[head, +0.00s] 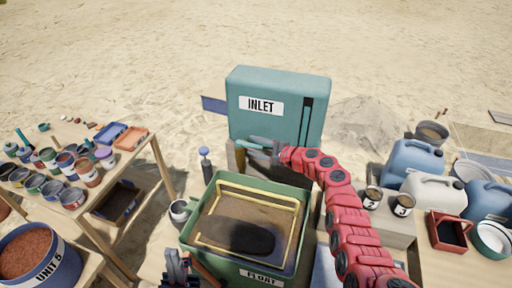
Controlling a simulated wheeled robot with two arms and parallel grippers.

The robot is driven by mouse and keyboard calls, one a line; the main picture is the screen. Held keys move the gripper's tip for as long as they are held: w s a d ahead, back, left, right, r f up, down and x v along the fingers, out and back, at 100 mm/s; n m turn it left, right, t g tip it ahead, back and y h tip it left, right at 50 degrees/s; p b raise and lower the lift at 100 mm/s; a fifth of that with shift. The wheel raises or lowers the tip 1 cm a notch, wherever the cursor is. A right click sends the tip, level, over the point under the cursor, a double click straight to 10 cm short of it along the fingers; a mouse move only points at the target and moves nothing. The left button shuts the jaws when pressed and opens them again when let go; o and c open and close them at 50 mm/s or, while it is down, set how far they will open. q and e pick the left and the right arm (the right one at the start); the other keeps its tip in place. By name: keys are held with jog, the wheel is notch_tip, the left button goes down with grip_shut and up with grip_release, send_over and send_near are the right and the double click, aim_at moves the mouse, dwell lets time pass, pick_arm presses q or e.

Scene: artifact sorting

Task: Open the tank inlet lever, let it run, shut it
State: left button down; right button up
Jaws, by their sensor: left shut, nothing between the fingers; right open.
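The teal inlet tank (285,85) stands at the back centre, with an INLET label and a dark vertical slot on its front. A small teal bar (243,144), which looks like the lever, sticks out at the tank's lower front. My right gripper (258,142) is open at this bar; I cannot tell whether it touches it. The red arm and the gripper hide part of the bar. Below is the green FLOAT tub (258,272), with a yellow frame and a dark patch over brown contents. My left gripper (178,262) is shut and empty at the bottom edge, left of the tub.
At the right, jerrycans (412,160), tins and a red tray (447,232) crowd a bench. A blue-topped bottle (206,165) stands left of the tub.

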grip_shut()
dwell(1.4)
